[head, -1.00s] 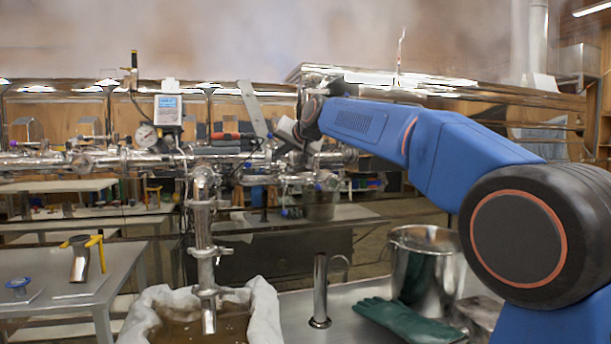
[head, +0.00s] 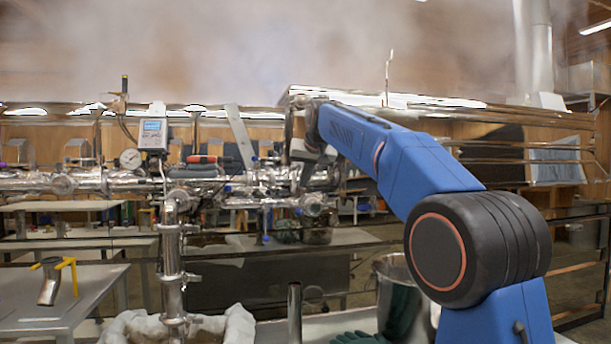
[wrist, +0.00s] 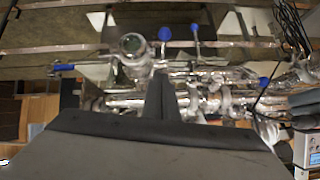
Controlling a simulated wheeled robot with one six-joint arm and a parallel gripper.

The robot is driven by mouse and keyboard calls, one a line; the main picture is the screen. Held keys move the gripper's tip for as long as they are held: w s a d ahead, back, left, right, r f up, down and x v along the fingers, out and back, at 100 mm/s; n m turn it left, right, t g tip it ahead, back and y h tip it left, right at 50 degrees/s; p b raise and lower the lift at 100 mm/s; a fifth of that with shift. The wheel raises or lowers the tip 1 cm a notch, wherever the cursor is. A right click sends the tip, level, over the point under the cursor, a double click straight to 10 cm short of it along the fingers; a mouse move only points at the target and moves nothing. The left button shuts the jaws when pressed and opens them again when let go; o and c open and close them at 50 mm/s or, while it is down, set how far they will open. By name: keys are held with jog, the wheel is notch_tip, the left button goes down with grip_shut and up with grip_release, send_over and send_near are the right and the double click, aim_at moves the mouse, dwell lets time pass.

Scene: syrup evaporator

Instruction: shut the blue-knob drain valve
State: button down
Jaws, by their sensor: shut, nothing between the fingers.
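Several blue knobs show on the steel piping, and I cannot tell which one belongs to the drain valve. In the wrist view one blue knob (wrist: 165,33) and another blue knob (wrist: 194,27) stand beyond my gripper (wrist: 160,85), a third blue knob (wrist: 65,67) is at left, and a fourth blue knob (wrist: 263,82) is at right. In the head view a blue knob (head: 265,238) hangs below the pipes. My gripper is shut and empty, close in front of the piping; its fingertips are hard to make out in the head view.
A grey display box (head: 153,135) and a round gauge (head: 130,159) stand on the piping at left. A vertical steel pipe (head: 172,265) drops toward a white sack (head: 225,325). A steel pot (head: 380,270) and a green glove (head: 360,338) are below my arm.

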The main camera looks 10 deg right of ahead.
aim_at(301, 210)
jog(key=f, duration=0.1)
jog(key=w+f, duration=0.1)
jog(key=f, duration=0.3)
jog(key=shift+w+a+f, duration=0.25)
jog(key=shift+w+a, duration=0.05)
jog(key=shift+w, duration=0.05)
jog(key=shift+s+a+f, duration=0.1)
jog(key=shift+s+f, duration=0.15)
jog(key=shift+f, duration=0.25)
jog(key=shift+f, duration=0.1)
